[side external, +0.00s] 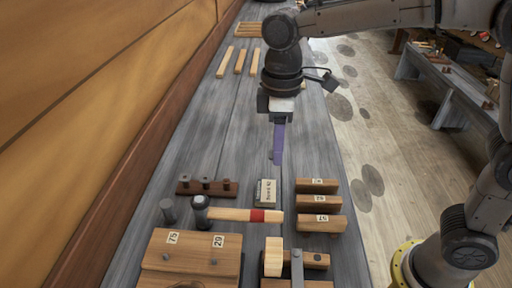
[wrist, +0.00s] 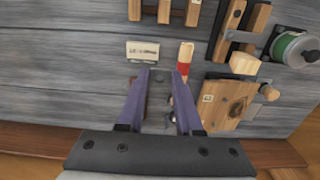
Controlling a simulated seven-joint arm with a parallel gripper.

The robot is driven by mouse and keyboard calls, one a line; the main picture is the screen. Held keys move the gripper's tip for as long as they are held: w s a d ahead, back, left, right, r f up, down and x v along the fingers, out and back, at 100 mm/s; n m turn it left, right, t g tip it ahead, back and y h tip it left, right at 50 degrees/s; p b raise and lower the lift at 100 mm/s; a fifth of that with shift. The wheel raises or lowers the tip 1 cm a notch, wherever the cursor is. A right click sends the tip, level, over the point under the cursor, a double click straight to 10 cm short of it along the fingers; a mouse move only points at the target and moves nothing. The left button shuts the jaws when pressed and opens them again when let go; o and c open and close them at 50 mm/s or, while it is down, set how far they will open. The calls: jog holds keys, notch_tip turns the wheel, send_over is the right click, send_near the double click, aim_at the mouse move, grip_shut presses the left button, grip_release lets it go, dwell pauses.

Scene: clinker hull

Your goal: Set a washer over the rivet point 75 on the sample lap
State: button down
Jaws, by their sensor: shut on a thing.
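The sample lap (side external: 190,249) is a wooden block at the bottom of the side view, and part of it shows in the wrist view (wrist: 232,103). Its top carries a label 75 (side external: 173,238) and a label 29 (side external: 218,241), each with a small grey rivet point near it. The one by 75 (side external: 166,256) is on the left. My gripper (side external: 275,160) points down with purple fingers, above the bench beyond the lap. In the wrist view, a small dark grey thing (wrist: 158,76), apparently a washer, shows between the fingertips; its hole cannot be made out.
A hammer (side external: 235,214) with a red band lies between gripper and lap. Numbered wooden blocks (side external: 318,203) sit right. A green spool (wrist: 291,47) shows in the wrist view.

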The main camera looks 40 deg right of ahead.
jog(key=s, duration=0.1)
jog(key=n, duration=0.6)
send_over(169, 258)
notch_tip(169, 258, down, 3)
jog(key=shift+r, duration=0.1)
jog(key=shift+w+f, duration=0.1)
jog(key=shift+f, duration=2.7)
jog(key=shift+f, duration=0.9)
